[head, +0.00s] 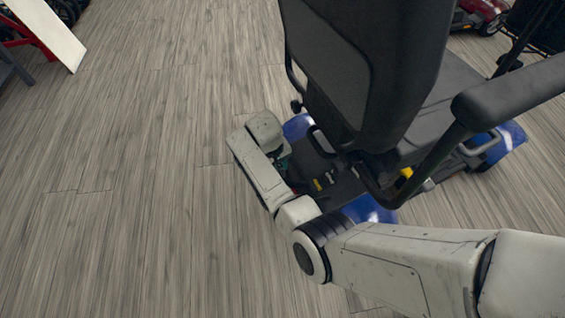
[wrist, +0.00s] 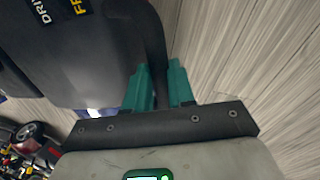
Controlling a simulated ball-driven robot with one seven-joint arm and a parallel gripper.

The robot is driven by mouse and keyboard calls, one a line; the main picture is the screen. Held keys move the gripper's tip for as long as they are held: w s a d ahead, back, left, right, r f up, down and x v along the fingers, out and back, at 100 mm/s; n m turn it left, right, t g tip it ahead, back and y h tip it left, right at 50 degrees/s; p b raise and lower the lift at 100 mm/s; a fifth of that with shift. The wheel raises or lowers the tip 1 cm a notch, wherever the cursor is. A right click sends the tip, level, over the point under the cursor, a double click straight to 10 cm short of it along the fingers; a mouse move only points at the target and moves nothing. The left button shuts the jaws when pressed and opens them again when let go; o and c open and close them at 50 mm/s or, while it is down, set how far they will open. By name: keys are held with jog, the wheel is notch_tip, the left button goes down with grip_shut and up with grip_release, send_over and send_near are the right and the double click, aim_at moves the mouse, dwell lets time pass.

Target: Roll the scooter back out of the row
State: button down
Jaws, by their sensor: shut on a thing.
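The scooter (head: 370,70) has a dark padded seat, armrests and blue body panels. It stands on the plank floor, its seat back towards me in the head view. In the wrist view the two green fingers of my gripper (wrist: 160,78) stand close together, shut on a dark rounded edge or bar of the scooter (wrist: 95,50). Labels reading "DRI" and "FR" show on its dark surface. The exact part held is hard to tell.
A red scooter (head: 478,14) stands at the upper right, beside a dark basket-like frame (head: 540,25). A white panel with a red frame (head: 50,32) is at the upper left. The plank floor (head: 130,180) left of the scooter is clear.

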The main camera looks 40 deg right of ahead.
jog(key=c, duration=1.4)
grip_release()
jog(key=shift+s+d, duration=0.3)
jog(key=shift+d, duration=0.3)
jog(key=shift+s+d, duration=0.25)
jog(key=shift+d, duration=0.3)
jog(key=shift+o, duration=0.9)
jog(key=shift+d, duration=0.3)
jog(key=shift+o, duration=1.3)
jog(key=shift+w+a, duration=0.35)
jog(key=shift+a, duration=0.25)
jog(key=shift+r, duration=0.1)
notch_tip(320, 180, up, 10)
jog(key=a+p, duration=0.2)
jog(key=p, duration=0.3)
jog(key=shift+w+r+p, duration=0.25)
jog(key=shift+p, duration=0.1)
